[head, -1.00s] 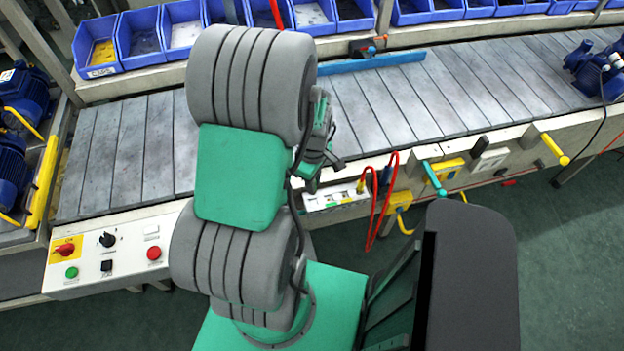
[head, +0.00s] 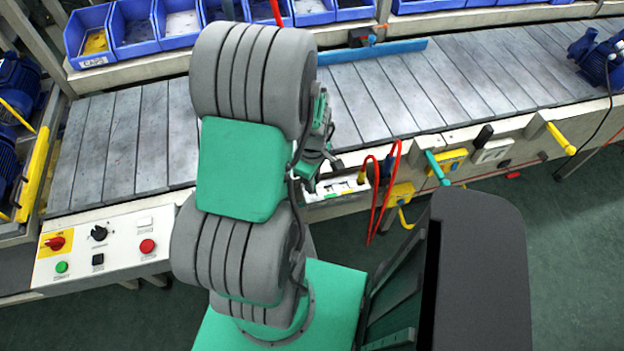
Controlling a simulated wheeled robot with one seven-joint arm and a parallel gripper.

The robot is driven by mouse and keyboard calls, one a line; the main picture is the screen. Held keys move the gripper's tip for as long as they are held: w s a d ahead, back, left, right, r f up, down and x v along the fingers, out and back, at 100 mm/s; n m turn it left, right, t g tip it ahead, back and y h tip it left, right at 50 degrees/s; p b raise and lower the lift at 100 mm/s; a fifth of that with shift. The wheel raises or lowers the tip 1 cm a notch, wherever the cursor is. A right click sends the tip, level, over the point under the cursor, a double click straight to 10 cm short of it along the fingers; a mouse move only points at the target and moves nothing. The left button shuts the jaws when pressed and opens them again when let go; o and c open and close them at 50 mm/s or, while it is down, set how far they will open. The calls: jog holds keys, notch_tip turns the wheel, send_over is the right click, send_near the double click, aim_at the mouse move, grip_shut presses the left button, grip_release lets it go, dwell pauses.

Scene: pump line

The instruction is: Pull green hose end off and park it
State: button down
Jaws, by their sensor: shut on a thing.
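My gripper (head: 322,178) shows only in part at the right of my arm, over the conveyor's front edge. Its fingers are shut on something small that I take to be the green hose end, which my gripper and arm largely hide. A white panel (head: 345,190) with green marks sits just below and right of my gripper on the front rail. A red hose (head: 380,205) loops down in front of the rail, beside a yellow fitting (head: 361,176). I cannot make out a parking place for the green hose end.
A slatted conveyor (head: 130,150) runs across behind my arm. A control panel (head: 100,245) with buttons is at the lower left. Teal (head: 437,168) and yellow (head: 560,138) handles project from the rail to the right. Blue bins (head: 135,28) line the back. A blue pump (head: 597,55) stands far right.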

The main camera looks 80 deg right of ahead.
jog(key=shift+s, duration=0.1)
dwell(0.4)
jog(key=shift+f, duration=0.35)
jog(key=shift+f+b, duration=0.35)
jog(key=shift+b, duration=0.15)
dwell(0.8)
jog(key=c, duration=1.3)
grip_release()
jog(key=shift+o, duration=0.7)
notch_tip(320, 180, up, 7)
jog(key=p, duration=0.5)
jog(key=shift+r+p, duration=0.1)
jog(key=shift+p, duration=0.3)
